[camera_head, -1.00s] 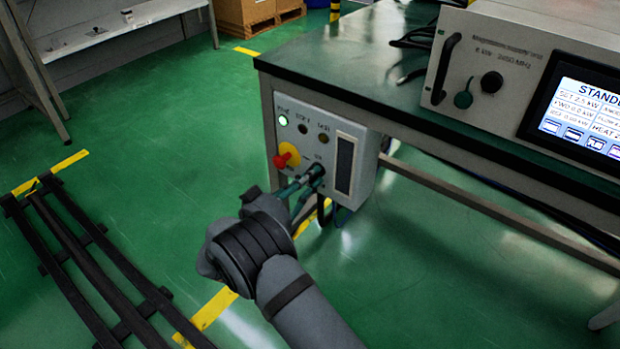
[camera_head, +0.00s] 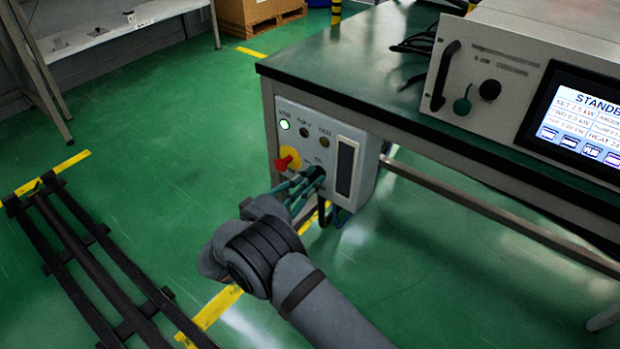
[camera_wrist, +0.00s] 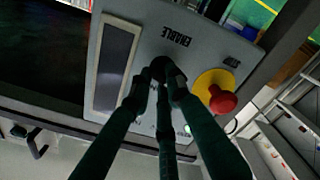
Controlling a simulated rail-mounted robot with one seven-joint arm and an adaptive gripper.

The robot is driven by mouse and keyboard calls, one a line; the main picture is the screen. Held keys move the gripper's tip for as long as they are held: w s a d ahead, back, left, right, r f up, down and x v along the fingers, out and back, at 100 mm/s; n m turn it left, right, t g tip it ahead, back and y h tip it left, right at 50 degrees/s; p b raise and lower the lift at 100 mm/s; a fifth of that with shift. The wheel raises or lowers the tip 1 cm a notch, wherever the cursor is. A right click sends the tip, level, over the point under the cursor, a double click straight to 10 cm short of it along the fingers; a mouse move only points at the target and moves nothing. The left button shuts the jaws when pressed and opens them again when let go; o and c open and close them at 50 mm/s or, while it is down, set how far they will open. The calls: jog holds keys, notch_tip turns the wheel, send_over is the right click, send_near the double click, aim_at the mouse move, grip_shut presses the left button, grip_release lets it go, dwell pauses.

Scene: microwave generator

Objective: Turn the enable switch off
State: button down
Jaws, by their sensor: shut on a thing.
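The enable switch (camera_wrist: 160,66) is a dark knob on a grey control box (camera_head: 360,180) fixed under the front of the green-topped table. The label ENABLE shows beside it in the wrist view. My gripper (camera_head: 312,177) is at the switch, with its fingers shut on the knob. In the wrist view my gripper's fingertips (camera_wrist: 164,80) close around the knob and hide part of it. Its exact turn angle cannot be told.
A red emergency button (camera_head: 283,163) on a yellow plate sits close to the switch, also in the wrist view (camera_wrist: 222,102). A green lamp (camera_head: 284,125) is lit above. A generator with a STANDBY screen (camera_head: 585,120) stands on the table (camera_head: 330,60). Floor rails (camera_head: 90,260) lie left.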

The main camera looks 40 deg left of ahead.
jog(key=n+p, duration=0.1)
jog(key=n, duration=0.4)
jog(key=shift+a, duration=0.1)
dwell(0.6)
jog(key=c, duration=1.6)
grip_release()
jog(key=shift+c, duration=0.2)
jog(key=shift+s, duration=0.1)
jog(key=s, duration=1.1)
jog(key=shift+s+a, duration=0.3)
jog(key=shift+s, duration=0.1)
jog(key=shift+w, duration=0.1)
jog(key=w, duration=1.2)
jog(key=shift+d, duration=0.3)
